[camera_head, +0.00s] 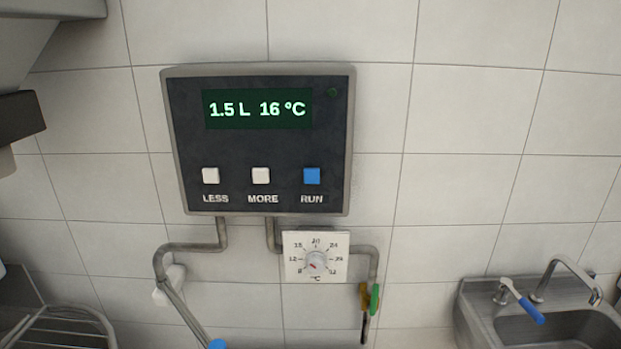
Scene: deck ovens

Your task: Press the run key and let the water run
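A dark control panel (235,140) with a grey frame is on the tiled wall. Its green display (257,109) reads 1.5 L and 16 °C. Below it the blue run key (312,176) is at the right, beside the white more key (261,176) and the white less key (210,176). A small round light at the panel's top right looks dark. Nothing covers the keys. Neither of my grippers can be made out in the head view. No running water shows.
A white temperature dial (316,258) is under the panel, between metal pipes (222,235). A green-handled valve (375,299) hangs at its right. A steel sink (480,320) with a tap (565,268) is at lower right, a wire rack (62,325) at lower left.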

